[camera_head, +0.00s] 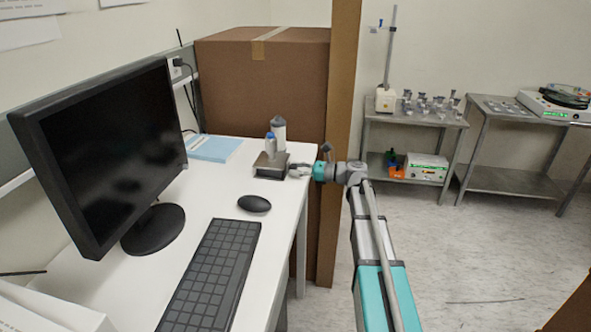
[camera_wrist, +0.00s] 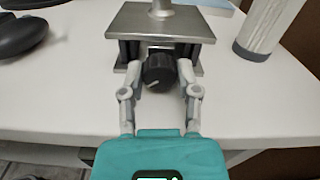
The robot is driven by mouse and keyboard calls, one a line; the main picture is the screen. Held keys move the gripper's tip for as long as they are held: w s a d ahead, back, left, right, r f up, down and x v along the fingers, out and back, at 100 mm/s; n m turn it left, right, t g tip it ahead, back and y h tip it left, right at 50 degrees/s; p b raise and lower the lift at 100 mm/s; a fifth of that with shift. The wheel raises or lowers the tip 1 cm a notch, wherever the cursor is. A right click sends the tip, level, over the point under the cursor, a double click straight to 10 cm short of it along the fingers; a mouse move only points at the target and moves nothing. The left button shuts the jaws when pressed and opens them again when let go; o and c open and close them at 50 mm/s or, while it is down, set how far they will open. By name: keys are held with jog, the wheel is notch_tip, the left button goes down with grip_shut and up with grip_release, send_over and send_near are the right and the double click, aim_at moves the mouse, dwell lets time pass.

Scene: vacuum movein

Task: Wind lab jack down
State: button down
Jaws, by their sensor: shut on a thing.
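A black knob (camera_wrist: 158,72) with a white mark faces me at the jack's front. My gripper (camera_wrist: 158,78) has its two fingers on either side of the knob, shut on it. My gripper (camera_head: 300,170) also reaches the jack from the right in the head view, where the knob is too small to make out.
A white bottle (camera_head: 278,130) stands behind the jack, and beside it at the right in the wrist view (camera_wrist: 263,30). A mouse (camera_head: 254,203), keyboard (camera_head: 212,275), monitor (camera_head: 105,150) and blue book (camera_head: 214,147) are on the desk. A large cardboard box (camera_head: 262,85) stands behind.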

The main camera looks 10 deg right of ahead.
jog(key=shift+w+n, duration=0.1)
jog(key=shift+n, duration=0.4)
jog(key=shift+r, duration=0.1)
jog(key=shift+c, duration=1.7)
grip_release()
jog(key=shift+d, duration=0.1)
jog(key=v, duration=1.2)
